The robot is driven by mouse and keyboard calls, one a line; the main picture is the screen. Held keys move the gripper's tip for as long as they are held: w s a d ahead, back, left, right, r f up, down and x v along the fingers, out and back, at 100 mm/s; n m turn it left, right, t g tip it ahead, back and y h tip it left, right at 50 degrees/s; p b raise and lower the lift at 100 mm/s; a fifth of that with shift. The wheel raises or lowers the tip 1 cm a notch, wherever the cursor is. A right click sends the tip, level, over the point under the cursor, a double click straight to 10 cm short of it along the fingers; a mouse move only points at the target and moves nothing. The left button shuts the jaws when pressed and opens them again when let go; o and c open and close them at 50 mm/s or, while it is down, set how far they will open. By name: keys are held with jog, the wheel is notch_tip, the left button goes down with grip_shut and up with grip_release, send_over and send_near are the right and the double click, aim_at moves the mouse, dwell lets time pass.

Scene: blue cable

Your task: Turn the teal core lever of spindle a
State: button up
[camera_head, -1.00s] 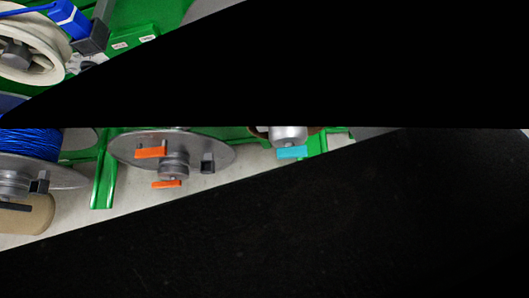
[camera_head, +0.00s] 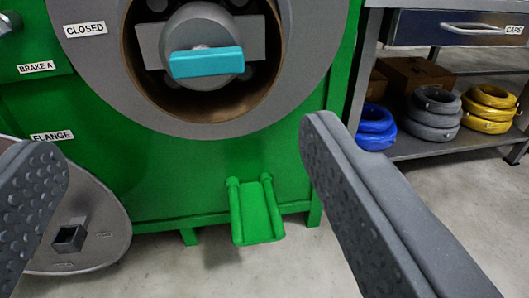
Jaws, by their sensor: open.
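The teal core lever (camera_head: 206,62) lies nearly level across a round grey hub (camera_head: 203,32). The hub sits inside a brown core ring (camera_head: 262,85) within a large grey disc (camera_head: 310,50) on the green machine. My gripper (camera_head: 180,170) is open and empty. Its left finger shows at the lower left edge and its right finger at the lower right, spread wide. The lever is above the gap between the fingertips, farther off and untouched.
A grey flange plate (camera_head: 95,222) with a square socket leans at lower left, partly behind the left finger. A green bracket (camera_head: 257,212) juts out below the disc. At right, a bench with a drawer (camera_head: 455,28) has blue, grey and yellow coils (camera_head: 490,105) on its shelf.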

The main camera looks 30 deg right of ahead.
aim_at(208, 57)
jog(key=b+x, duration=0.1)
jog(key=x, duration=0.3)
jog(key=b+x, duration=0.1)
jog(key=x, duration=0.3)
jog(key=b+x, duration=0.1)
jog(key=x, duration=0.4)
jog(key=shift+d+f, duration=0.3)
jog(key=shift+d, duration=0.05)
jog(key=shift+c, duration=0.3)
